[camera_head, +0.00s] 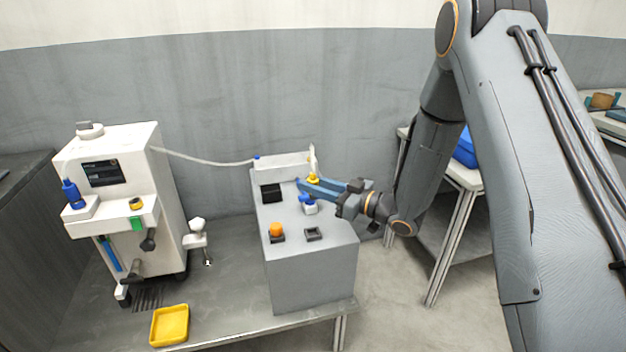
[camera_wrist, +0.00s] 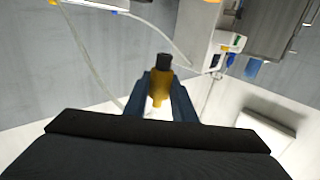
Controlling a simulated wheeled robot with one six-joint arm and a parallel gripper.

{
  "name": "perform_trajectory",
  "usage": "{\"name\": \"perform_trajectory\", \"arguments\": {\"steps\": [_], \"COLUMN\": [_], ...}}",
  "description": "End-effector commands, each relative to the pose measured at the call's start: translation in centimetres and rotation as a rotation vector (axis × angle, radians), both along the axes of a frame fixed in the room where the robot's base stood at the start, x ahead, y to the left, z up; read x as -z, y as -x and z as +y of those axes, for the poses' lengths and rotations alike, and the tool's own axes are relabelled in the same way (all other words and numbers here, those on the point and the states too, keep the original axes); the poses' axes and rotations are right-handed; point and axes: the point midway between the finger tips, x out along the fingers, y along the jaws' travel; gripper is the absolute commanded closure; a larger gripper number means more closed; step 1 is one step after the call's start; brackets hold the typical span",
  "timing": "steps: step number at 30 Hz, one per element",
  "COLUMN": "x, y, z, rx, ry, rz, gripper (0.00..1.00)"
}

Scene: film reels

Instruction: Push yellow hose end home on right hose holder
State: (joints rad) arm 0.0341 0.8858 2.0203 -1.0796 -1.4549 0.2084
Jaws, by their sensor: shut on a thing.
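The yellow hose end (camera_wrist: 157,92) is between the two blue fingers of my gripper (camera_wrist: 160,98) in the wrist view, and the fingers are shut on it. Its dark tip (camera_wrist: 163,61) sticks out ahead of the fingers. In the head view my gripper (camera_head: 304,184) is over the back of the grey block, with the yellow hose end (camera_head: 313,179) partly hidden at its fingers. A short pale piece rises just above the yellow. I cannot make out the right hose holder clearly, nor whether the hose end touches it.
The grey block (camera_head: 308,270) carries an orange knob (camera_head: 276,230), a blue-and-white part (camera_head: 309,205) and a long white box (camera_head: 285,166). A pale hose (camera_head: 205,160) runs from the white machine (camera_head: 130,160) to that box. A yellow tray (camera_head: 170,325) lies at the front left.

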Motion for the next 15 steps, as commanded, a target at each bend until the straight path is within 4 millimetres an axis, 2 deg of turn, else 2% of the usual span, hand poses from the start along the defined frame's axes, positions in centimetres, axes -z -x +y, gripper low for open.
{"name": "perform_trajectory", "arguments": {"steps": [8,15], "x": [0.7,2.7], "y": [0.3,0.2], "z": [0.3,0.3], "rx": [-0.034,-0.033], "ry": [-0.001,-0.001], "rz": [0.001,0.002], "gripper": [1.00,1.00]}}
